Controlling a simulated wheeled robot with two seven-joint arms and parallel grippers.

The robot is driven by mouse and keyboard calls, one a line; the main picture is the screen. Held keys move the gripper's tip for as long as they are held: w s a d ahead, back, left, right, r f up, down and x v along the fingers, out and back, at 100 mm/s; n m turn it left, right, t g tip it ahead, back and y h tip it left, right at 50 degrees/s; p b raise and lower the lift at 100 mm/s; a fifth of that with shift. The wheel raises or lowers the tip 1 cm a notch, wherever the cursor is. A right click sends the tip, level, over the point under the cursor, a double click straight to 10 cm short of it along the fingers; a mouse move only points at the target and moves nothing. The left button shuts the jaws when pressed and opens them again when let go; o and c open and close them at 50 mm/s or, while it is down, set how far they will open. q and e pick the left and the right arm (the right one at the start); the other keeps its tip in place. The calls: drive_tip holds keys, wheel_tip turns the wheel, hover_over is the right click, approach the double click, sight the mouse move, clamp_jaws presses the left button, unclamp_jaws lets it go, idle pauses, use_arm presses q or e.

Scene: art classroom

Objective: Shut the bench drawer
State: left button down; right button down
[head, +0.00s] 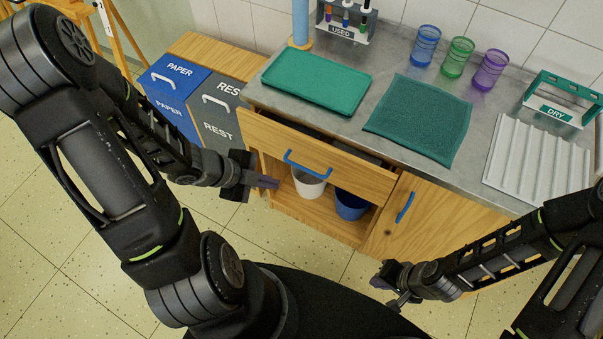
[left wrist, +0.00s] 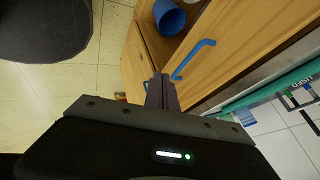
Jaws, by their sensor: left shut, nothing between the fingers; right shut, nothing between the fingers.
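The bench drawer (head: 355,178) has a wooden front with a blue bar handle (head: 308,165). It stands partly out from under the grey worktop, and a dark strip of its inside shows behind the front. In the left wrist view the drawer front (left wrist: 225,55) and its blue handle (left wrist: 193,60) lie just beyond my fingers. My left gripper (head: 274,183) is shut and empty, left of the handle and near the drawer front; I cannot tell whether it touches. The fingers also show in the left wrist view (left wrist: 161,82). My right gripper (head: 385,278) is shut and empty, low before the cabinet door.
A white bucket (head: 308,185) and a blue bucket (head: 350,206) stand on the open shelf below the drawer. A cabinet door with a blue handle (head: 405,207) is at right. Blue PAPER (head: 172,105) and grey REST (head: 218,125) bins stand left. A green tray (head: 316,82) lies on the worktop.

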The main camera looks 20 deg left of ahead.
sight(316, 163)
use_arm(q)
drive_tip(key=w+d+f+b, duration=0.3)
drive_tip(key=w+f, duration=0.3)
drive_tip(key=w, duration=0.2)
drive_tip(key=shift+w+d+f+b, duration=0.25)
drive_tip(key=shift+d+b, duration=0.15)
drive_tip(key=shift+d, duration=0.25)
drive_tip(key=w+p, duration=0.1)
drive_tip(key=w, duration=0.1)
drive_tip(key=w+p, duration=0.1)
drive_tip(key=w, duration=0.1)
drive_tip(key=shift+w+d+r, duration=0.15)
drive_tip(key=shift+w, duration=0.25)
